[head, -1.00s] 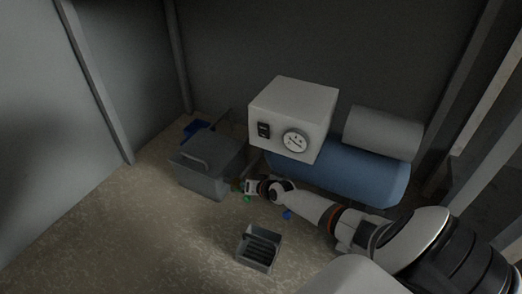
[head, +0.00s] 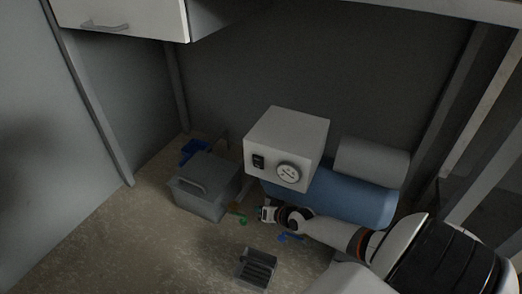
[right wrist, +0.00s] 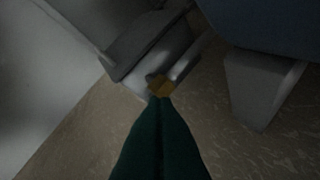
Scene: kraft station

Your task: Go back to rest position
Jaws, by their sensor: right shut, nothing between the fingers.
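My right gripper (head: 266,214) is at the end of my white arm, which comes in from the lower right in the head view. It is low near the floor, between the grey toolbox and the blue tank. In the right wrist view its dark green fingers (right wrist: 160,104) are closed together with nothing held. A small orange-yellow thing (right wrist: 160,86) shows just beyond the fingertips; I cannot tell whether they touch it. My left gripper is not in view.
A grey lidded box (head: 207,187) stands left of the gripper. A compressor with a white gauge box (head: 285,147) and blue tank (head: 345,196) stands behind the arm. A slotted grey tray (head: 256,268) and small green (head: 243,221) and blue (head: 290,237) bits lie on the floor. A drawer (head: 120,17) hangs upper left.

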